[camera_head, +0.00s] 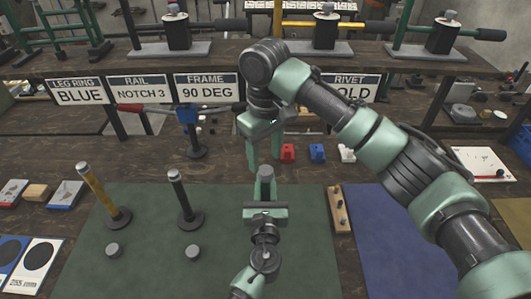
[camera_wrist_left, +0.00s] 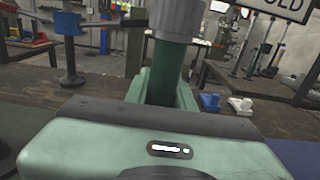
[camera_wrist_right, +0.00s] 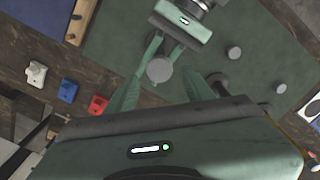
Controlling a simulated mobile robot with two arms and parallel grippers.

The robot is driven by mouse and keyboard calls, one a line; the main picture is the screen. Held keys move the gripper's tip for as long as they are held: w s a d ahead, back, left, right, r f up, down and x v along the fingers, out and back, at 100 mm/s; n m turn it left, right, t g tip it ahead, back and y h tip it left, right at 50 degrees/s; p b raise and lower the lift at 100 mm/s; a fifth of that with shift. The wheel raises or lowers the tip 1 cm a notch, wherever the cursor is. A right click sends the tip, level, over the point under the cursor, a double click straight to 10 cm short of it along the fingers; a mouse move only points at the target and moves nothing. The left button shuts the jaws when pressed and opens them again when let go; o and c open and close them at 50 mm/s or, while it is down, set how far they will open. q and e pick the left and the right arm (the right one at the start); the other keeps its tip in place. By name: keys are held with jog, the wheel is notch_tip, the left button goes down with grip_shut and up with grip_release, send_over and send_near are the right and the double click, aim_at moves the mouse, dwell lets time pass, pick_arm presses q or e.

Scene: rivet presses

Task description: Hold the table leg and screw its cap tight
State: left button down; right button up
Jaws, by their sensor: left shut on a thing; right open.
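A green table leg (camera_wrist_left: 165,72) stands upright with a grey cap (camera_head: 265,171) on its top end. The cap also shows in the left wrist view (camera_wrist_left: 176,18) and from above in the right wrist view (camera_wrist_right: 160,68). My left gripper (camera_head: 264,206) is shut on the leg below the cap. My right gripper (camera_head: 264,158) points down above the cap, open, with its fingers apart. In the right wrist view its fingers (camera_wrist_right: 163,92) lie either side of the cap's line; I see no contact. How tightly the cap sits cannot be told.
A yellow leg (camera_head: 92,187) and a black leg (camera_head: 180,196) stand on the green mat (camera_head: 150,277), with two grey discs (camera_head: 113,250) (camera_head: 192,252) in front. A wooden strip (camera_head: 339,208) lies at right. Red (camera_head: 287,152) and blue (camera_head: 317,152) blocks lie behind.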

aim_at(266, 170)
notch_tip(266, 170, up, 2)
jog(key=n, duration=0.5)
jog(key=shift+w, duration=0.15)
jog(key=n, duration=0.1)
jog(key=r+n, duration=0.1)
jog(key=n, duration=0.2)
jog(key=shift+r+n, duration=0.25)
jog(key=shift+n, duration=0.15)
jog(key=shift+f, duration=4.05)
grip_shut()
jog(key=shift+o, duration=0.9)
grip_release()
jog(key=shift+r, duration=0.1)
